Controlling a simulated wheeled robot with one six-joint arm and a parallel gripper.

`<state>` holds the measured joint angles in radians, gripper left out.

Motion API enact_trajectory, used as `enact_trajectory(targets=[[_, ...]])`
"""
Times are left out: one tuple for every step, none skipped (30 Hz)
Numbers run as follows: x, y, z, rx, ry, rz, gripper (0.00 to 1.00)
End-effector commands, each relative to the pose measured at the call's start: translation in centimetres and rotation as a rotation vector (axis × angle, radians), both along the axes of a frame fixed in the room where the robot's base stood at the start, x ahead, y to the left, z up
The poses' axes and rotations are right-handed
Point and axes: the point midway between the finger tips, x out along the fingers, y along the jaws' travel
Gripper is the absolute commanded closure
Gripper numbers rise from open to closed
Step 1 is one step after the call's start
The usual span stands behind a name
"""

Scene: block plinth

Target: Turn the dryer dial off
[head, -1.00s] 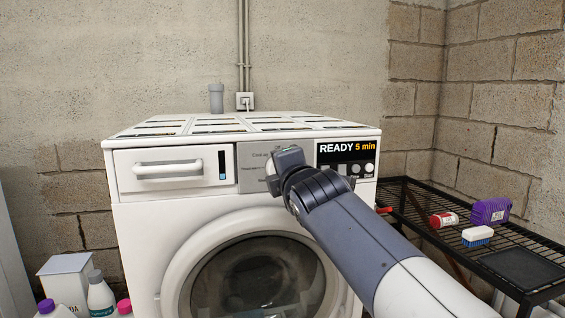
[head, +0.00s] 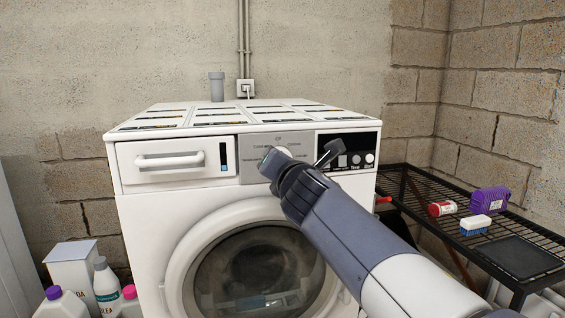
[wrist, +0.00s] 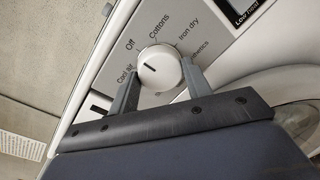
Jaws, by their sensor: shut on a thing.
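The dryer (head: 150,210) is white and stands against the wall, with a grey dial panel (head: 300,141) on its upper front. The round white dial (wrist: 160,68) has a dark pointer line and printed labels around it, including Off, Cottons, Iron dry and Cool air. The line slants to the upper left, roughly toward Off. My gripper (wrist: 158,82) has one grey finger on each side of the dial and is shut on it. In the head view my gripper (head: 283,158) covers much of the panel.
A display panel (head: 346,140) is right of the dial, and a drawer handle (head: 170,160) is left. A black wire rack (head: 450,240) with a purple bottle (head: 490,200) and a brush (head: 475,225) stands at right. Bottles (head: 106,285) stand at lower left.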

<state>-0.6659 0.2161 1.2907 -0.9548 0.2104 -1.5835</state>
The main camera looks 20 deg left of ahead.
Motion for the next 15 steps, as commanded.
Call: enact_trajectory(targets=[[0.03,0.0,-0.14,-0.01,-0.003,-0.001,0.76],[0.03,0.0,-0.14,-0.014,-0.005,-0.001,0.76],[0.04,0.0,-0.14,-0.019,-0.009,-0.001,0.76],[0.04,0.0,-0.14,-0.023,-0.01,-0.001,0.76],[0.04,0.0,-0.14,-0.025,-0.013,-0.001,0.76],[0.04,0.0,-0.14,-0.027,-0.014,-0.001,0.76],[0.04,0.0,-0.14,-0.029,-0.014,-0.001,0.76],[0.04,0.0,-0.14,-0.03,-0.015,-0.001,0.76],[0.04,0.0,-0.13,-0.03,-0.015,-0.001,0.76],[0.04,0.0,-0.13,-0.03,-0.015,-0.001,0.76],[0.04,0.0,-0.13,-0.03,-0.015,-0.001,0.76],[0.04,-0.01,-0.12,-0.03,-0.015,-0.001,0.76],[0.04,-0.01,-0.12,-0.03,-0.015,-0.001,0.76],[0.03,-0.01,-0.12,-0.03,-0.015,-0.001,0.76],[0.04,-0.02,-0.11,-0.03,-0.016,-0.002,0.76]])
